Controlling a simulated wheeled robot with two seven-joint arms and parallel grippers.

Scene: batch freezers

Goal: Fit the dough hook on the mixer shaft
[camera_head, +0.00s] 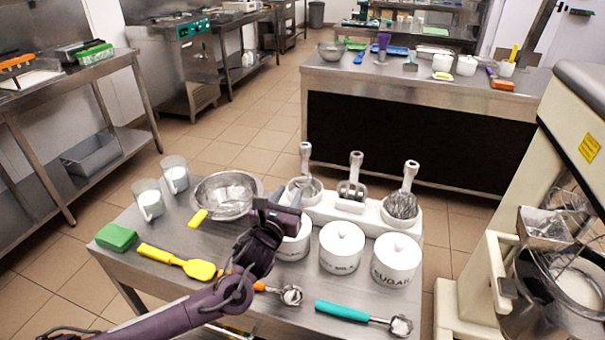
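A flat beater (354,178) stands in the middle and a wire whisk (402,204) at the right. My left gripper (289,195) is just left of the left attachment, its grey fingers apart and seemingly empty. The mixer (573,165) stands at the right edge with its steel bowl (556,308); its shaft is not clearly visible. My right gripper is not in view.
White canisters (396,262) stand in front of the holder. A steel bowl (228,190) and two glasses (149,199) stand at the left. A green sponge (116,237), a yellow spatula (190,266) and scoops (358,316) lie in front. Floor separates the table and mixer.

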